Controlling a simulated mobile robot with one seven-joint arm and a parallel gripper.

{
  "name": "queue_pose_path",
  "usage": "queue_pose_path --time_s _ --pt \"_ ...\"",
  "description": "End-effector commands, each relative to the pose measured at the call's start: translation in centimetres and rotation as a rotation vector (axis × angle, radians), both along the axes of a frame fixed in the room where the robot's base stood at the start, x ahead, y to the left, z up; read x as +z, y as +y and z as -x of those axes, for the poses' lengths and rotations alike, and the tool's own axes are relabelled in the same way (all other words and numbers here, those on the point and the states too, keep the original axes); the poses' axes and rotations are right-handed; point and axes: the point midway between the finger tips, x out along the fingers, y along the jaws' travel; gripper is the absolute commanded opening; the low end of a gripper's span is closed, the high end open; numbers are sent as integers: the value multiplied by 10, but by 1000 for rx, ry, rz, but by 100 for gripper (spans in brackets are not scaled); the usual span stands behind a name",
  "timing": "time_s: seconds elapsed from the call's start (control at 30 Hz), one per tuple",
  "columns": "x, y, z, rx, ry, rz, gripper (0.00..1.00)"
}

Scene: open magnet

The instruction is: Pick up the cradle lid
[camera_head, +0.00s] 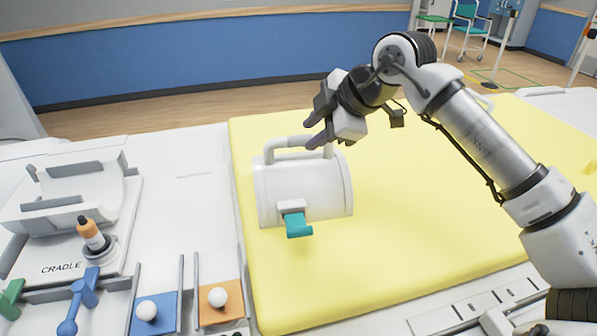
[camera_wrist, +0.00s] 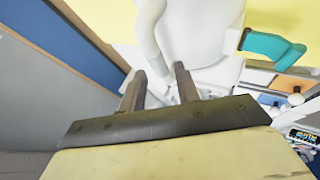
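The cradle lid (camera_head: 300,190) is a white, rounded, drum-like piece with a raised handle (camera_head: 285,143) on top and a teal latch (camera_head: 297,224) at its front. It rests on the yellow mat. My gripper (camera_head: 311,130) is at the right end of the handle, with its two fingers apart. In the wrist view, the fingers (camera_wrist: 160,82) are apart and the white handle (camera_wrist: 149,35) reaches down near the gap between them. I cannot tell whether they touch it. The lid's body (camera_wrist: 200,30) and latch (camera_wrist: 272,47) show beyond.
The yellow mat (camera_head: 420,200) is mostly clear right of the lid. At left stands the white cradle base (camera_head: 115,225), marked CRADLE, with an orange-and-black plug. Blue and orange bays (camera_head: 222,296) with white balls lie at the front. A blue wall (camera_head: 180,65) runs behind.

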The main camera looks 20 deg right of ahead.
Motion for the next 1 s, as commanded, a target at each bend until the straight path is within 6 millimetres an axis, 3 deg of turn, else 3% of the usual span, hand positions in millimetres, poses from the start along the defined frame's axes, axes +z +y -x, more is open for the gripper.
queue_pose_path --time_s 0.4,0.67,0.9,1.0 --pt "-36 17 -30 1 1 -2 32" --pt "-40 18 -31 0 0 0 32" --pt "-40 18 -31 0 0 0 3" --pt "-39 17 -31 -1 0 -1 0"
